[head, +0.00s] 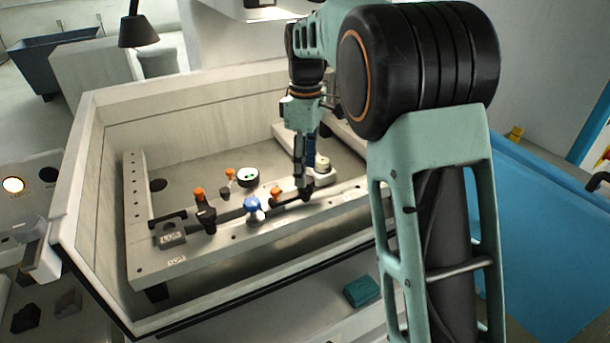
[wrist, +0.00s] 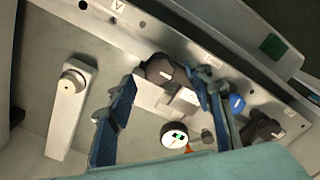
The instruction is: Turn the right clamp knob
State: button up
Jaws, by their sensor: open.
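The right clamp has an orange knob (head: 276,191) and sits on the front rail (head: 210,248) of the machine tank in the head view. My gripper (head: 303,186) points down just right of this knob, close above the rail. In the wrist view, my gripper (wrist: 166,90) is open, with a blue finger on each side. A dark clamp part (wrist: 158,68) shows between and just beyond the fingers. I cannot tell whether the fingers touch it. The left clamp (head: 206,216) has an orange knob (head: 199,192) and stands farther left.
A blue knob (head: 254,206) stands on the rail between the clamps; it also shows in the wrist view (wrist: 236,103). A round dial gauge (head: 248,178) stands behind it. The tank wall (head: 90,215) encloses the left side. A teal block (head: 361,291) lies outside, in front.

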aim_at(291, 192)
jog(key=shift+f, duration=1.25)
jog(key=c, duration=1.1)
